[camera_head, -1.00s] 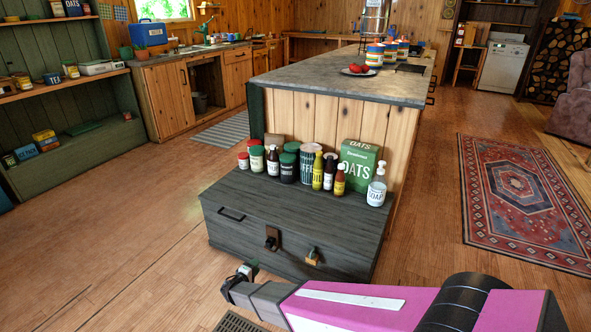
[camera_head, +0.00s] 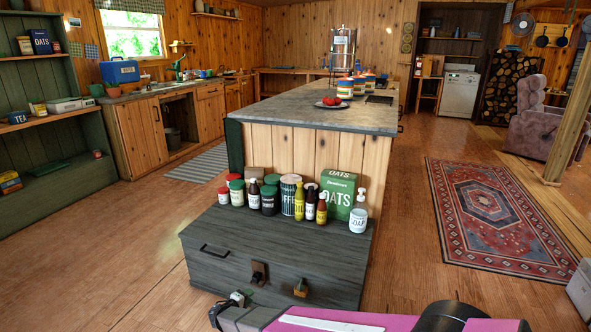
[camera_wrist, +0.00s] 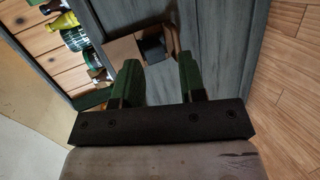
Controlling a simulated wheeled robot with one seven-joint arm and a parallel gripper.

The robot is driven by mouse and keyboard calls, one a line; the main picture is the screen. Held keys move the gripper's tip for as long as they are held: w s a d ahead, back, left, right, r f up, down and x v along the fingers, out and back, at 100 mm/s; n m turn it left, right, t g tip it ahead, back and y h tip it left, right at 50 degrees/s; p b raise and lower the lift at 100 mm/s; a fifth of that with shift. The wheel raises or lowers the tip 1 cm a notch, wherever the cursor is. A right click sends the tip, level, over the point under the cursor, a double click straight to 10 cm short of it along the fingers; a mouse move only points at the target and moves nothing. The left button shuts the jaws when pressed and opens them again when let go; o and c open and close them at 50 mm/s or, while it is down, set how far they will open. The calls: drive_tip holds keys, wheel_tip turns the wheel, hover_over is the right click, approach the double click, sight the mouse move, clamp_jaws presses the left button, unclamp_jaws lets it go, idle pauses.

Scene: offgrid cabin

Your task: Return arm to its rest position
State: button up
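My arm (camera_head: 330,322) reaches in from the lower right of the head view, low in front of the grey wooden chest (camera_head: 290,262). My gripper (camera_head: 240,296) is at its left end, near the chest's front and small in this view. In the wrist view, its two green fingers (camera_wrist: 160,72) stand apart with a gap between them, and I see nothing held. Behind the gap shows a brown and dark fitting on the chest (camera_wrist: 145,45). I cannot tell whether the fingers touch the chest.
Several jars, bottles, a green oats box (camera_head: 338,190) and a soap bottle (camera_head: 358,212) stand on the chest. The stone-topped counter (camera_head: 310,116) is behind it. Floor is open to the left. A patterned rug (camera_head: 500,215) lies right, with a pale box (camera_head: 581,290) at the right edge.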

drive_tip(key=s+d+r+m+g+y, duration=0.1)
drive_tip(key=d+r+m+g, duration=0.4)
drive_tip(key=d, duration=0.6)
drive_tip(key=s+d+r+m+g+y, duration=0.1)
drive_tip(key=s+d+r+g, duration=0.15)
drive_tip(key=d+r, duration=0.6)
drive_tip(key=s+d+r+m+g, duration=0.1)
drive_tip(key=d+r+m+g, duration=0.3)
drive_tip(key=d, duration=0.9)
drive_tip(key=s+d+r+m+y, duration=0.1)
drive_tip(key=s+d+r+y, duration=0.4)
drive_tip(key=d+r, duration=0.2)
wheel_tip(320, 180, up, 2)
drive_tip(key=shift+s+r+g+y, duration=0.15)
drive_tip(key=shift+s+g+y, duration=0.05)
drive_tip(key=shift+g+y, duration=0.15)
